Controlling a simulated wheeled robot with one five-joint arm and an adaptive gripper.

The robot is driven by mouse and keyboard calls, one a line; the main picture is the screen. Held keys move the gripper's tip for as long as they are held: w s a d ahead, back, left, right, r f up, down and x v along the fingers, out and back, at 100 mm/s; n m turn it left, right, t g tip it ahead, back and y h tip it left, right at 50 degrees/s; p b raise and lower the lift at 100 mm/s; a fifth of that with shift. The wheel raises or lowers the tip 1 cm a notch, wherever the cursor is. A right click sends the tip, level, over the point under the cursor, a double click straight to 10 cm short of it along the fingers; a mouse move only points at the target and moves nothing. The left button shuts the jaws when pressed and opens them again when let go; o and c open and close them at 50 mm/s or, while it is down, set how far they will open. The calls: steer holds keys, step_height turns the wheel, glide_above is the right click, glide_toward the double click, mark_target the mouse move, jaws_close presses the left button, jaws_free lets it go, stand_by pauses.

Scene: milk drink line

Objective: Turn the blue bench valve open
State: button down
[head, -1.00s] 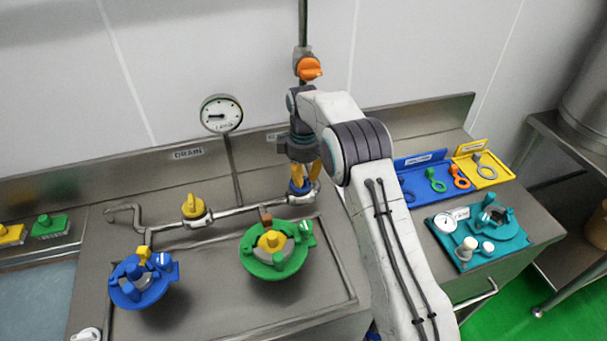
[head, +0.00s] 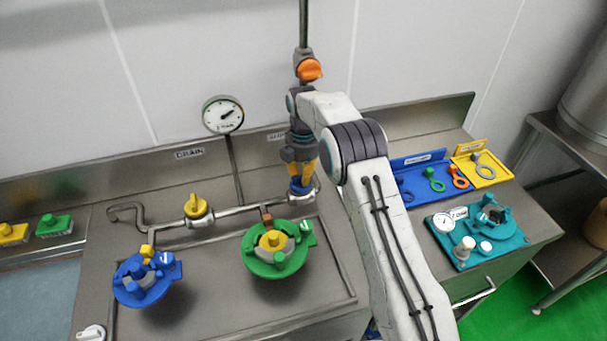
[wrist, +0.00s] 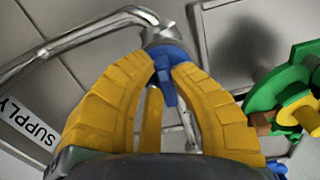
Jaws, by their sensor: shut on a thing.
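The blue bench valve (head: 301,190) sits on the metal pipe at the back of the bench, below the orange valve. My gripper (head: 302,173) reaches down onto it from above, with its yellow fingers around the blue handle. The fingers hide part of the valve in the head view.
A round gauge (head: 223,114) stands behind the pipe. A yellow valve (head: 196,206) is further left on the pipe. A green fixture (head: 256,262) and a blue fixture (head: 130,292) stand in front. The orange valve (head: 309,70) is on the upright pipe above.

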steer(key=shift+n, duration=0.4)
steer(key=shift+f, duration=0.1)
steer(key=c, duration=1.1)
jaws_free()
step_height(320, 180, up, 12)
stand_by(0.4)
